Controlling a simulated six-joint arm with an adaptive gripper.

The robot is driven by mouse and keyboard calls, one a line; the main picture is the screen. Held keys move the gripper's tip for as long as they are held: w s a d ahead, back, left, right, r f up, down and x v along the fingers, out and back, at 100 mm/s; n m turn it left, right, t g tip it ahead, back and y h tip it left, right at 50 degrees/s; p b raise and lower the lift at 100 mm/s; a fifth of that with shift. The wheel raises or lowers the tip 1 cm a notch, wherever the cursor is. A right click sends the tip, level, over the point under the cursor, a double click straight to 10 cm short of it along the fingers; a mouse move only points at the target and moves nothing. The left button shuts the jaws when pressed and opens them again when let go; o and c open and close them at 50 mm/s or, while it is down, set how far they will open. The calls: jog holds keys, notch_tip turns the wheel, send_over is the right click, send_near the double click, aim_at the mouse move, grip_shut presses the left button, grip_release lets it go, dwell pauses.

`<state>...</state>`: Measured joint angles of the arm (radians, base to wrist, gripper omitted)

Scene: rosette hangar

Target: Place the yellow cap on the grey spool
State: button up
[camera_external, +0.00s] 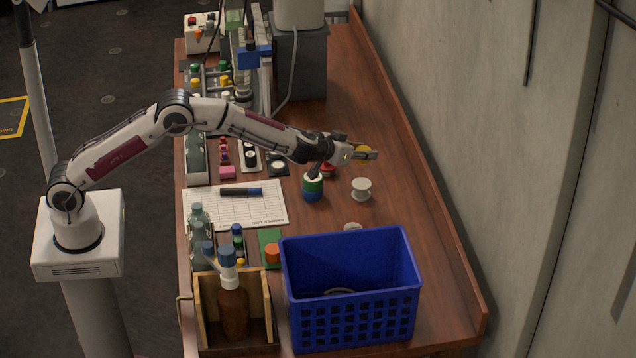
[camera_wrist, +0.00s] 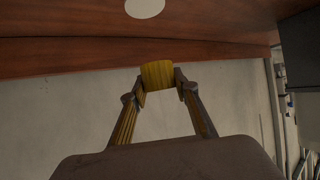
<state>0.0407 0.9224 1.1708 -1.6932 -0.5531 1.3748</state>
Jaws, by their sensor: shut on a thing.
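My gripper (camera_external: 368,153) is shut on the yellow cap (camera_external: 363,149), held in the air above the right part of the table. In the wrist view, my gripper (camera_wrist: 160,86) has the yellow cap (camera_wrist: 158,72) between its two fingertips. The grey spool (camera_external: 361,189), very pale, stands upright on the table, lower in the external picture than the cap and apart from it. A pale round top (camera_wrist: 145,7) shows at the upper edge of the wrist view; I cannot tell for sure whether it is the spool.
A blue crate (camera_external: 350,245) stands at the front, with a pale disc (camera_external: 352,227) just behind it. A green-and-blue spool-like piece (camera_external: 313,187) and a red piece (camera_external: 328,170) stand left of the grey spool. The wood is clear to its right, up to the raised edge.

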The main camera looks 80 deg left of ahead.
send_over(360, 184)
jog(key=shift+w+a+f, duration=0.15)
jog(key=shift+f, duration=2.05)
jog(key=shift+f, duration=0.1)
jog(key=shift+f, duration=1.8)
jog(key=shift+f, duration=0.15)
jog(key=o, duration=0.7)
jog(key=shift+r, duration=0.25)
